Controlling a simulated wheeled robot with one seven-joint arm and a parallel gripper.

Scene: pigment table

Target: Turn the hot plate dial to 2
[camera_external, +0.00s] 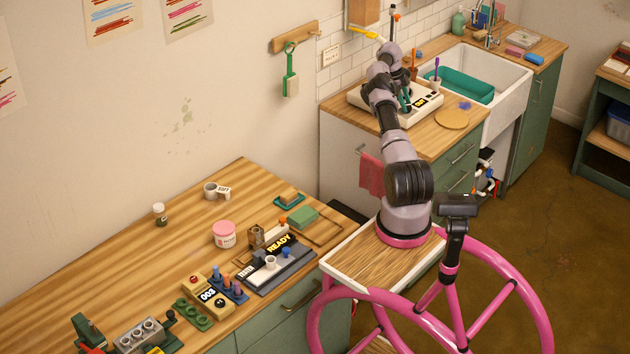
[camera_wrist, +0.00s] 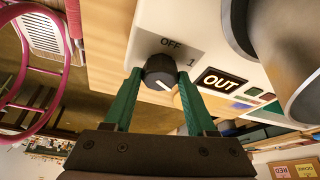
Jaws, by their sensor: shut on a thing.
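In the external view my gripper (camera_external: 405,102) is at the plate's front, the dial hidden there.
A round wooden board (camera_external: 451,119) lies right of the plate. A white sink (camera_external: 507,85) with a teal basin (camera_external: 460,84) stands beyond. A red towel (camera_external: 371,174) hangs on the cabinet front. The long wooden table (camera_external: 130,250) holds several devices and jars.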

